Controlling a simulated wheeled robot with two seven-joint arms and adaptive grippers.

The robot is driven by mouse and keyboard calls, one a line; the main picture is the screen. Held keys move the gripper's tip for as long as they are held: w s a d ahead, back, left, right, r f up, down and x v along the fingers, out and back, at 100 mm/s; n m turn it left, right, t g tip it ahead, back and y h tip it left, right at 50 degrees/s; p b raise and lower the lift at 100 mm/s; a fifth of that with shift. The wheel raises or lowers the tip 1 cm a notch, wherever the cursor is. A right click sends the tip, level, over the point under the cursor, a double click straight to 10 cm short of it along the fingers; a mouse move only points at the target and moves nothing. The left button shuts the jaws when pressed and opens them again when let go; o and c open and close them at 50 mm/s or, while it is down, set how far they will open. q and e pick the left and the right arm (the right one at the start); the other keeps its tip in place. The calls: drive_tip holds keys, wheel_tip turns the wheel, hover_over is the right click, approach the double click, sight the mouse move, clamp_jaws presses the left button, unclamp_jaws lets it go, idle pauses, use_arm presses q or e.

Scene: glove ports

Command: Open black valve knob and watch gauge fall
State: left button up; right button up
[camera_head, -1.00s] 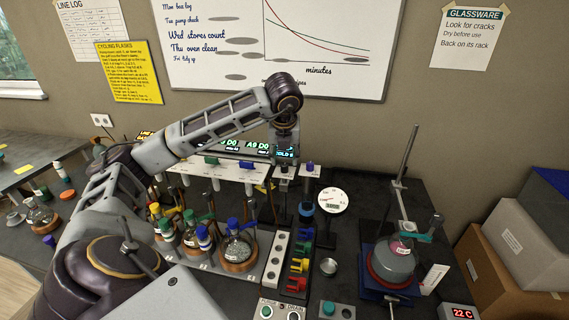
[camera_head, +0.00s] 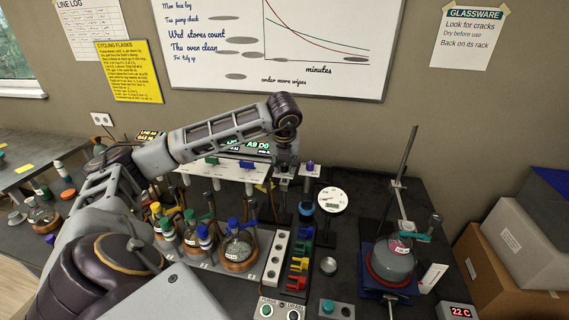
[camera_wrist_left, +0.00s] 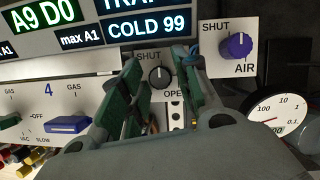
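The black valve knob (camera_wrist_left: 160,77) sits on a white plate marked SHUT above and OPEN below, in the left wrist view. Its white line points about upward, toward SHUT. My left gripper (camera_wrist_left: 158,62) is open, its two green-padded fingers either side of the knob in the picture; I cannot tell whether they touch it. In the head view my left gripper (camera_head: 286,170) hangs at the panel's right end and hides the knob. The round white gauge (camera_head: 333,200) stands just right of it and shows in part in the wrist view (camera_wrist_left: 281,112); its needle reading is unclear.
A purple knob (camera_wrist_left: 236,45) marked SHUT and AIR is right of the black one. A blue tap handle (camera_wrist_left: 68,124) is at left. Flasks (camera_head: 238,247) stand in front of the panel. A clamped flask (camera_head: 393,260) stands at right.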

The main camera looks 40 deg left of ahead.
use_arm(q)
clamp_jaws()
use_arm(e)
drive_tip(key=shift+a, duration=0.15)
drive_tip(key=shift+f, duration=0.25)
use_arm(q)
drive_tip(key=shift+f+m+b, duration=0.1)
drive_tip(key=shift+m+b, duration=0.6)
drive_tip(key=shift+b, duration=0.35)
drive_tip(key=shift+a+m+t+h+b, duration=0.1)
drive_tip(key=shift+m+t+h+b, duration=0.2)
drive_tip(key=shift+m+h+b, duration=0.35)
drive_tip(key=shift+m+b, duration=0.55)
drive_tip(key=shift+b, duration=0.15)
drive_tip(key=shift+m+b, duration=0.4)
drive_tip(key=shift+m+h, duration=0.35)
drive_tip(key=shift+m, duration=0.05)
drive_tip(key=shift+m+b, duration=0.3)
drive_tip(key=shift+b, duration=0.1)
use_arm(e)
drive_tip(key=w+d+f, duration=0.2)
drive_tip(key=d+f, duration=0.1)
drive_tip(key=f, duration=0.3)
drive_tip(key=shift+d, duration=0.15)
drive_tip(key=shift+r, duration=0.1)
